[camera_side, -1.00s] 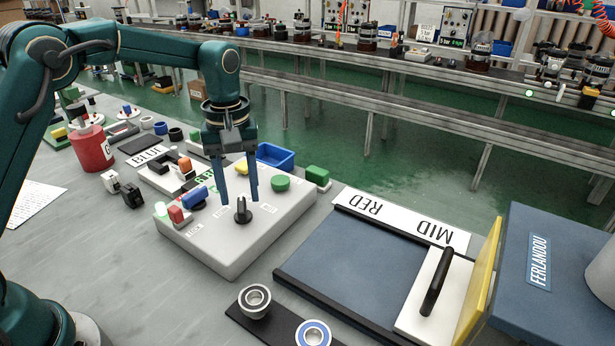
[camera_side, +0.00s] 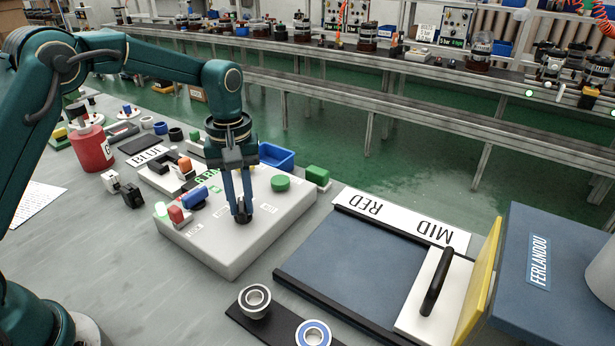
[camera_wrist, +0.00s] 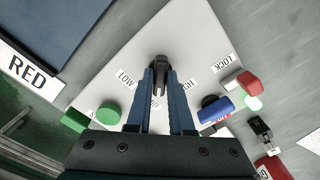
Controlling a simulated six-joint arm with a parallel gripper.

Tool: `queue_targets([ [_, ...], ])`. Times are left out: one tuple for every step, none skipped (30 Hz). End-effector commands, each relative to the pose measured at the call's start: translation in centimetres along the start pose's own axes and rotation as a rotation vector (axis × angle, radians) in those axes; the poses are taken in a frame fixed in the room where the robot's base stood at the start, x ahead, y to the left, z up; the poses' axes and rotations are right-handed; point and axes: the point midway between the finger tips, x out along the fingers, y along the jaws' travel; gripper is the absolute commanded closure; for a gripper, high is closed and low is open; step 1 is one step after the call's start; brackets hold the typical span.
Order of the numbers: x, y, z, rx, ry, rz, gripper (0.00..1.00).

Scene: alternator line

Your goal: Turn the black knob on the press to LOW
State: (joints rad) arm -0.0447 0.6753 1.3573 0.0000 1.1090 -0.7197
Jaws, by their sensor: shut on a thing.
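In the wrist view my gripper (camera_wrist: 160,76) has a fingertip on each side of the knob. The LOW label (camera_wrist: 125,78) is left of the knob in the wrist view, and another label is right of it. A label between the fingers is partly hidden. The knob's pointer direction is hard to tell.
On the box are a green button (camera_side: 280,183), a blue cylinder (camera_side: 195,197) and a red block (camera_side: 177,215). A blue bin (camera_side: 276,156) stands behind it. The slate-blue plate (camera_side: 355,262) lies to the right, and bearings (camera_side: 254,299) lie in front.

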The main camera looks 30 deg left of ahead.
Motion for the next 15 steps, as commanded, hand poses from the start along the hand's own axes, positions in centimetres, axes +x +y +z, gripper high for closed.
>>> queue_targets([
  [-0.04, -0.01, 0.0, 0.014, 0.0, 0.0, 1.0],
  [-0.04, -0.01, 0.0, 0.024, 0.0, 0.0, 1.0],
  [-0.05, -0.01, 0.0, 0.042, 0.0, 0.0, 1.0],
  [-0.05, -0.01, 0.0, 0.056, 0.0, 0.0, 1.0],
  [-0.05, -0.01, -0.01, 0.073, 0.0, 0.0, 1.0],
  [-0.05, -0.01, -0.01, 0.097, 0.0, 0.0, 1.0],
  [-0.05, -0.01, -0.01, 0.118, 0.0, 0.0, 1.0],
  [-0.05, -0.01, -0.01, 0.14, 0.0, 0.0, 1.0],
  [-0.06, -0.01, -0.01, 0.17, 0.0, 0.0, 1.0],
  [-0.06, -0.01, -0.01, 0.194, 0.0, 0.0, 1.0],
  [-0.06, -0.01, -0.01, 0.219, 0.0, 0.0, 1.0],
  [-0.06, -0.01, -0.01, 0.254, 0.0, 0.0, 1.0],
  [-0.07, -0.01, -0.01, 0.28, 0.0, 0.0, 1.0],
  [-0.07, -0.01, -0.01, 0.307, 0.0, 0.0, 1.0],
  [-0.07, -0.01, -0.01, 0.342, 0.0, 0.0, 1.0],
])
